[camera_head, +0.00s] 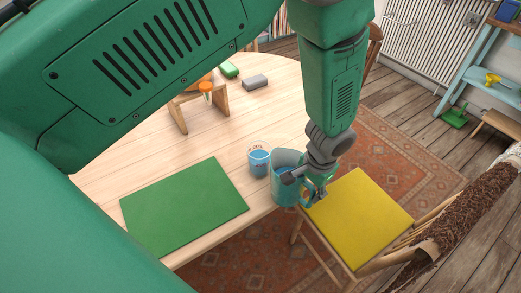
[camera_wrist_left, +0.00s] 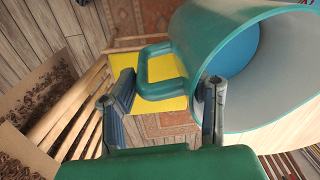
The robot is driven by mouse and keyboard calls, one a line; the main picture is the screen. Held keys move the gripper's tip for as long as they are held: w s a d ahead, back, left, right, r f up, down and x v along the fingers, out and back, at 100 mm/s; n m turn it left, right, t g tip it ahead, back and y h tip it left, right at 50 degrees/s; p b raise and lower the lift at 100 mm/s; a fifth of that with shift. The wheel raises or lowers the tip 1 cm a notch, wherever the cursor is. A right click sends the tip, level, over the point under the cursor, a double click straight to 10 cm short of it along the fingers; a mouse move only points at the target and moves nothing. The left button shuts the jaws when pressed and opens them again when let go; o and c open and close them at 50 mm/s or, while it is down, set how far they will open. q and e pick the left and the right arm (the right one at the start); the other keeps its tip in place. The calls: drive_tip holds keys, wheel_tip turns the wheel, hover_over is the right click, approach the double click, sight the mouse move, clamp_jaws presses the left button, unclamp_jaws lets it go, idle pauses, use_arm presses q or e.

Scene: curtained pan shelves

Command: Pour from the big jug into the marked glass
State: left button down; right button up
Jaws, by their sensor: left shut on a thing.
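I cannot tell whether the jug touches the table.
A green mat (camera_head: 184,208) lies left of the glass. A chair with a yellow seat (camera_head: 358,220) stands beside the table's right edge.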

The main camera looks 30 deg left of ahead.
sight(309, 184)
use_arm(q)
drive_tip(key=shift+w+a+r, duration=0.1)
drive_tip(key=shift+a, duration=0.05)
drive_tip(key=shift+r, duration=0.2)
drive_tip(key=shift+r+p, duration=1.3)
drive_tip(key=shift+p, duration=0.15)
drive_tip(key=shift+f, duration=0.1)
